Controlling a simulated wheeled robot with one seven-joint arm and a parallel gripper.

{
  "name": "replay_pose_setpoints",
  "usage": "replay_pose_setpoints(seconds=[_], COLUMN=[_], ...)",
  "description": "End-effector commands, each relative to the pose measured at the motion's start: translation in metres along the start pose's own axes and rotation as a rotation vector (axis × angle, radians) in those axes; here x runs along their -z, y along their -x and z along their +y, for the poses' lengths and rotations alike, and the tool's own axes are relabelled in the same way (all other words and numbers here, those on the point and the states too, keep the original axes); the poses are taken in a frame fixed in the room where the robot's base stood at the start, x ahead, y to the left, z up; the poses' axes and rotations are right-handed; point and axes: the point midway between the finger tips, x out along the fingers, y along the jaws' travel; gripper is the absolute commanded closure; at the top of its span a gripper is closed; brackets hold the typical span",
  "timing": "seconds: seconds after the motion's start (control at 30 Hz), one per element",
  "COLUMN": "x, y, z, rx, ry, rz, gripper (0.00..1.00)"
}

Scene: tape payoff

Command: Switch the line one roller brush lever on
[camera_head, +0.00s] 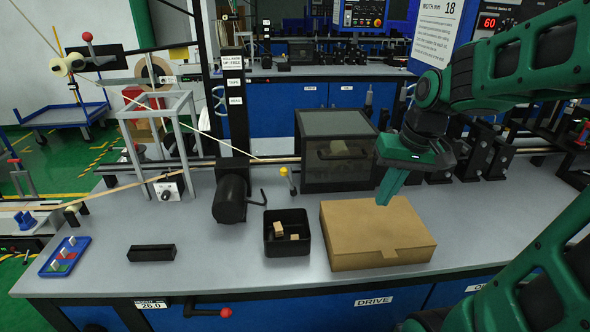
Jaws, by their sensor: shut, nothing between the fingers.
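My gripper (382,201) is green, points down and is shut and empty. It is in front of the dark windowed box, over or just behind the closed cardboard box, and I cannot tell whether it touches the cardboard. Several levers show, and I cannot read which one is the line one roller brush lever. A yellow-knobbed lever (284,172) stands upright at the left of the dark box. A red-knobbed lever (88,38) is at the upper left. A red-knobbed handle (224,312) lies level on the bench front.
The cardboard box (350,262), dark windowed box (322,184), black bin (272,250), black cylinder (230,199), black block (151,253) and blue tray (49,271) stand on the grey bench (205,266). A tape strand crosses the left. The front middle-left bench surface is mostly clear.

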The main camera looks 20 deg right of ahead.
Motion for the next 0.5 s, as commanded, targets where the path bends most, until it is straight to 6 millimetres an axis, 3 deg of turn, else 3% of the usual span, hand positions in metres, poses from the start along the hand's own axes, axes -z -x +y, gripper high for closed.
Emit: replay_pose_setpoints(seconds=[0.03,0.2,0.33,0.5], x=[0.021,0.083,0.117,0.141], y=[-0.002,-0.006,-0.006,-0.005], z=[-0.012,-0.062,-0.095,-0.124], rx=[0.032,0.162,0.256,0.344], ry=[0.033,0.146,0.212,0.265], rz=[0.020,0.094,0.137,0.171], gripper=[1.00,1.00,1.00,1.00])
